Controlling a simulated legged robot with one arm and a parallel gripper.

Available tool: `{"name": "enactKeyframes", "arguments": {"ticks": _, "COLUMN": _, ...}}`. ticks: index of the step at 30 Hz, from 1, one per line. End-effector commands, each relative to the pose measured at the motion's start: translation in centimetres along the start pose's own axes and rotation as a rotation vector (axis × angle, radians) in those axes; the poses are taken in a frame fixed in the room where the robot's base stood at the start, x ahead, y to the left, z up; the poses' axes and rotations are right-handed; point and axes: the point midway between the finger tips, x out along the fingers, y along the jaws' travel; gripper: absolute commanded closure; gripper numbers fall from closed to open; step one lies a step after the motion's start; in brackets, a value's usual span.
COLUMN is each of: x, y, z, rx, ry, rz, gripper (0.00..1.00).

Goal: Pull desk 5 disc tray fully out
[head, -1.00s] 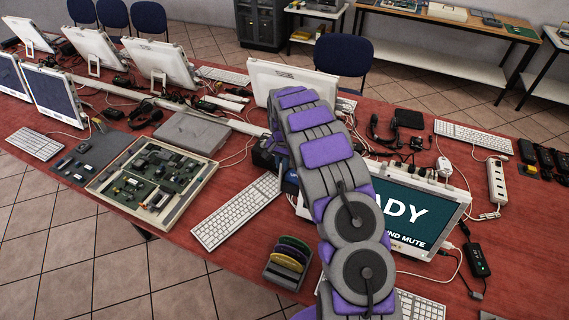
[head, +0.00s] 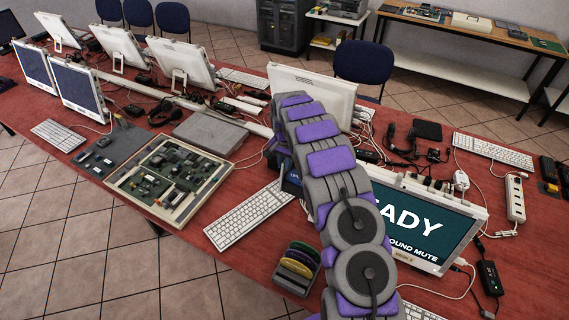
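The desk 5 monitor (head: 440,225) stands at the right with a teal screen showing "...EADY" and "...OUND MUTE"; a small label is on its lower bezel. My purple and grey arm covers its left part. I cannot make out a disc tray; any at its left side is hidden by my arm. My arm reaches up from the bottom and bends down beyond its far end. A dark blue and black piece (head: 290,180) shows left of the arm, possibly part of my gripper. The fingers are hidden, so I cannot tell whether they are open or touching anything.
A white keyboard (head: 248,213) lies left of my arm. A rack of coloured discs (head: 297,265) stands at the front edge. A circuit-board tray (head: 165,178) and grey laptop (head: 210,133) lie further left. Cables and a power strip (head: 515,198) are at the right.

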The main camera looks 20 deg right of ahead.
Motion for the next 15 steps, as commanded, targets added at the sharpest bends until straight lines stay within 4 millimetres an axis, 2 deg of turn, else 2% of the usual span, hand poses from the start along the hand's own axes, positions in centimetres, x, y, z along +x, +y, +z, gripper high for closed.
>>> {"name": "enactKeyframes", "arguments": {"ticks": 10, "x": -0.2, "y": 0.1, "z": -0.1, "rx": 0.0, "ry": -0.002, "rz": 0.0, "gripper": 0.77}}
{"name": "enactKeyframes", "arguments": {"ticks": 15, "x": -1.4, "y": 0.3, "z": -0.2, "rx": -0.001, "ry": -0.002, "rz": -0.001, "gripper": 0.77}}
